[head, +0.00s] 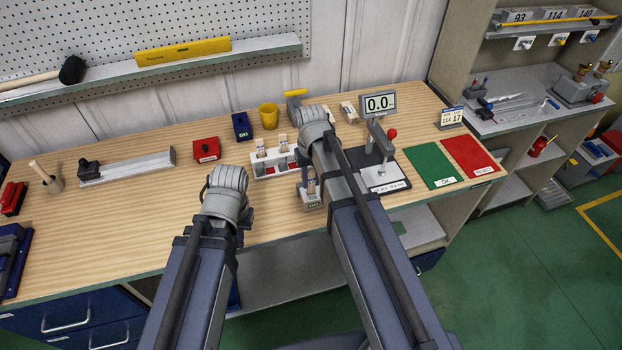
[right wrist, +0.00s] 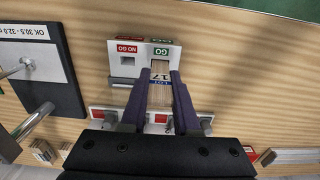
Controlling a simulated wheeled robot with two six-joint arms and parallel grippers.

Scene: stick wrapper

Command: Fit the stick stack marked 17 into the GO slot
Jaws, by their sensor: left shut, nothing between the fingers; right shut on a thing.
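The stick stack marked 17 (right wrist: 160,77) is a pale stack with a lot label, seen from above in the right wrist view. My right gripper (right wrist: 162,82) is shut on it, one dark finger on each side. The gauge block (right wrist: 122,64) has a red NO GO label and a green GO label (right wrist: 160,52). The stack is at the GO side, just below that label; I cannot tell how deep it sits in the slot. In the head view, the gauge block (head: 312,203) stands near the table's front edge. My left gripper (head: 228,195) is empty, its fingertips mostly hidden.
A white rack (head: 262,169) with other stacks stands behind the gauge. A dial stand (head: 384,176) with a 0.0 display (head: 379,105) is to the right, then a green mat (head: 431,166) and a red mat (head: 468,156).

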